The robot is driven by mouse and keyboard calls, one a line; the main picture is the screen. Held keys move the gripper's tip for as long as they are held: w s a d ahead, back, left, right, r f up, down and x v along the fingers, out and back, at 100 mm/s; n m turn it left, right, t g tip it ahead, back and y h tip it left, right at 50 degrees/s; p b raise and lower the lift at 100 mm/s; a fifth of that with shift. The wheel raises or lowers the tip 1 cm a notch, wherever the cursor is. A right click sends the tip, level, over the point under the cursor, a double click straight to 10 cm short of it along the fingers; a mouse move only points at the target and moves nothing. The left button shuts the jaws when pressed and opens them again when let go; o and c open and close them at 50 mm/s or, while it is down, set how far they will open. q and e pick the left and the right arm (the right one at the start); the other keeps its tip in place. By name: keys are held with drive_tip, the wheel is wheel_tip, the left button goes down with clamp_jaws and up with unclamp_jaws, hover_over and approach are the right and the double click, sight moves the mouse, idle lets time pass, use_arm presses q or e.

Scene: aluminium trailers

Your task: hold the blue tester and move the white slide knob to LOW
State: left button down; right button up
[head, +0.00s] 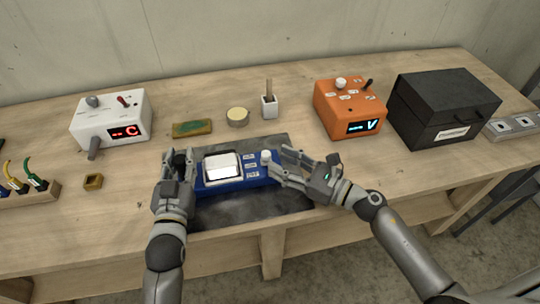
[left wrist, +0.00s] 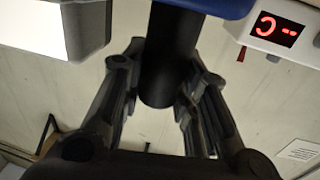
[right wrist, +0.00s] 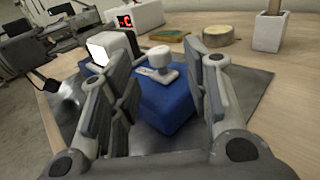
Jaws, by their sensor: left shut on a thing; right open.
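The blue tester (head: 232,184) lies on a dark mat, with a white screen block on its left part. It also shows in the right wrist view (right wrist: 165,103). My left gripper (head: 180,158) is shut on the tester's black handle (left wrist: 168,60) at its left end. The white slide knob (head: 266,155) stands on the tester's right part, beside the far end of a column of small white labels (head: 251,167), too small to read. My right gripper (head: 281,164) is open at the tester's right end. In the right wrist view the knob (right wrist: 160,57) shows between the fingers, apparently untouched.
A white device with a red display (head: 125,132) stands back left. An orange device (head: 345,120) and a black box (head: 445,108) stand back right. A green-brown block (head: 192,128), a round tin (head: 237,117) and a white cup (head: 269,106) stand behind the dark mat (head: 240,212).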

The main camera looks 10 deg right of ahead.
drive_tip(key=v, duration=0.6)
drive_tip(key=shift+s+d, duration=0.25)
drive_tip(key=shift+s, duration=0.05)
use_arm(q)
drive_tip(key=c, duration=1.1)
unclamp_jaws()
drive_tip(key=shift+o, duration=0.2)
drive_tip(key=shift+s, duration=0.1)
